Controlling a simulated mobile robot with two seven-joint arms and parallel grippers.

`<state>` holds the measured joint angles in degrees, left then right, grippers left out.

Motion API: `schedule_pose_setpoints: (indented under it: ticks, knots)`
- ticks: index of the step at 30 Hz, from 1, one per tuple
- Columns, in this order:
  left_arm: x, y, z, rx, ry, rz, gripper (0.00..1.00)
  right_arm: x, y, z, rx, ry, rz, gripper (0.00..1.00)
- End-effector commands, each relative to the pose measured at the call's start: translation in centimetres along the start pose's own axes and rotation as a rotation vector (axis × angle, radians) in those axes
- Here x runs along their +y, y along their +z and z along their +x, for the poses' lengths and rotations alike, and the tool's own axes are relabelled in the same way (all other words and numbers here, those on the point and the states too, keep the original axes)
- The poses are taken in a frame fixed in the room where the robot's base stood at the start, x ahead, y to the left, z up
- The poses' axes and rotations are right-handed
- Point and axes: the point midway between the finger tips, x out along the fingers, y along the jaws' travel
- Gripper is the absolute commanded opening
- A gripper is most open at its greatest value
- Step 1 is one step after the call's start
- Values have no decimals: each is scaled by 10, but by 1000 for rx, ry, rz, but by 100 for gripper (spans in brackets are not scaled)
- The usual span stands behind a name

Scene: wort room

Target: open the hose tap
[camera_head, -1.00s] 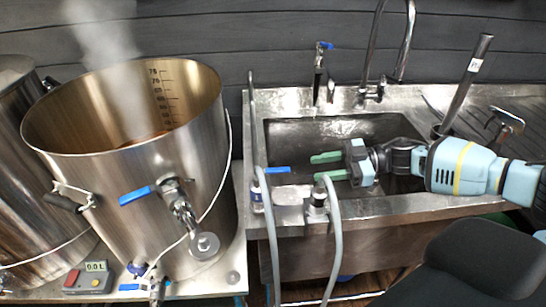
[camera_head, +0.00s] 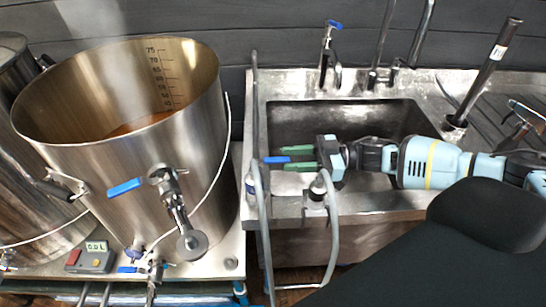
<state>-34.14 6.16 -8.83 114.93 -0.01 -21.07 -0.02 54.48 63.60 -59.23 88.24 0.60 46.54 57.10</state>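The hose tap has a blue lever (camera_head: 276,159) pointing right over the front of the sink, above a grey fitting (camera_head: 251,183) with a grey hose. My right gripper (camera_head: 284,159) reaches in from the right over the sink. Its two green fingers are apart, one on the far side and one on the near side of the lever's right end. The lever's end lies between the fingertips; I cannot tell whether they touch it. My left gripper is not in view.
A second hose fitting (camera_head: 317,190) stands right of the tap on the sink's front edge, just below my gripper. A large steel kettle (camera_head: 115,175) with a blue-levered valve stands left. Another blue-levered tap (camera_head: 329,50) is behind the sink basin (camera_head: 390,117).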

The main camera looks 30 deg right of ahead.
Motion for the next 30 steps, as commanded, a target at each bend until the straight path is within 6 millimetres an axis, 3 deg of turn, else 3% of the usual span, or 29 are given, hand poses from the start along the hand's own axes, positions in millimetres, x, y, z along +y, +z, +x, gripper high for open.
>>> schedule_pose_setpoints:
  ticks: [9, 22, 30]
  knots:
    - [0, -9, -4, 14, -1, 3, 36, 0, -2, 45, 2, -1, -2, 37]
    - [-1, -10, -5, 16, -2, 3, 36, 0, -1, 55, 0, 0, -1, 37]
    - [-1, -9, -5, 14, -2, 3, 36, 0, -1, 55, 0, 0, -1, 3]
